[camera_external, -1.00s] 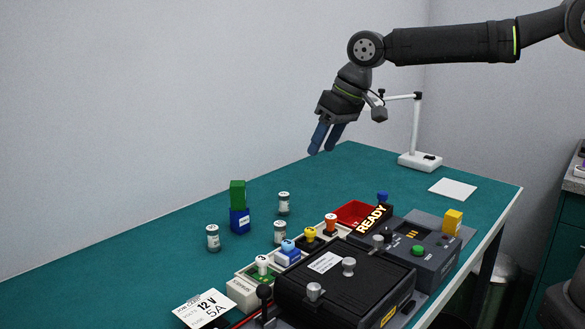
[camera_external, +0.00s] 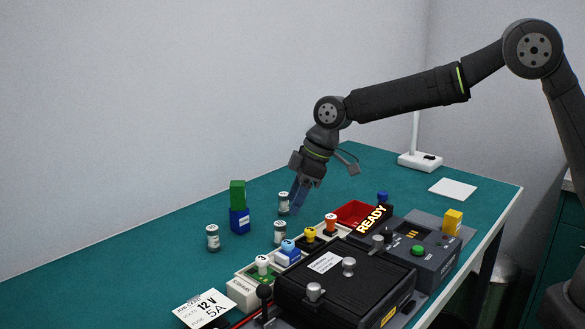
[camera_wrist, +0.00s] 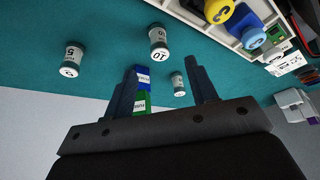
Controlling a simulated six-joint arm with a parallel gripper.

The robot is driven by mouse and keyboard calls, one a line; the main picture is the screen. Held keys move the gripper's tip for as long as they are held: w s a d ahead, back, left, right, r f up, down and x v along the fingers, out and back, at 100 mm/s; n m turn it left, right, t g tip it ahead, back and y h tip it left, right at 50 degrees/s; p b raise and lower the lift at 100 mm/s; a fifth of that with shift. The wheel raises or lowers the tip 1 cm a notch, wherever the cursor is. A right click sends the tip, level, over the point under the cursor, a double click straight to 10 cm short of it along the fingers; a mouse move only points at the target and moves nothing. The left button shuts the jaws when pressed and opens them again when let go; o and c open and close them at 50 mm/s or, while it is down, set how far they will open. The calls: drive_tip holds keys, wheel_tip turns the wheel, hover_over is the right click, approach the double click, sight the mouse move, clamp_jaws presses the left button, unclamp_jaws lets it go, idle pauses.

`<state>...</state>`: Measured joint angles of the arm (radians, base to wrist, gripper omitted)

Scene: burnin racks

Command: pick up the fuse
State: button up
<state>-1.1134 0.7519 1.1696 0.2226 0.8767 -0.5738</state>
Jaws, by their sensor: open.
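Three small cylindrical fuses with grey caps and white labels stand on the green bench. One fuse (camera_external: 283,199) is beside my gripper (camera_external: 297,205) in the external view, one (camera_external: 280,233) is near the tray, and one (camera_external: 213,238) is farther left. In the wrist view, a fuse marked 5 (camera_wrist: 73,56) is left of my gripper (camera_wrist: 163,66), a fuse marked 10 (camera_wrist: 158,40) lies beyond the fingertips, and a smaller-looking fuse (camera_wrist: 178,84) shows between the fingers, its mark unreadable. My gripper is open and empty, pointing down; its exact height is unclear.
A green block (camera_external: 237,194) sits on a blue block (camera_external: 240,221). A tray of coloured knobbed pieces (camera_external: 240,285), a red bin (camera_external: 353,214), a black box (camera_external: 335,285) and a READY sign (camera_external: 371,219) fill the front. A job card (camera_external: 204,309) reads 12 V, 5A. The left bench is clear.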

sight(283, 222)
drive_tip(key=x, duration=0.9)
drive_tip(key=shift+w+a+f, duration=0.1)
drive_tip(key=shift+a+f, duration=0.1)
drive_tip(key=shift+f, duration=0.05)
drive_tip(key=c, duration=1.1)
drive_tip(key=shift+r, duration=0.1)
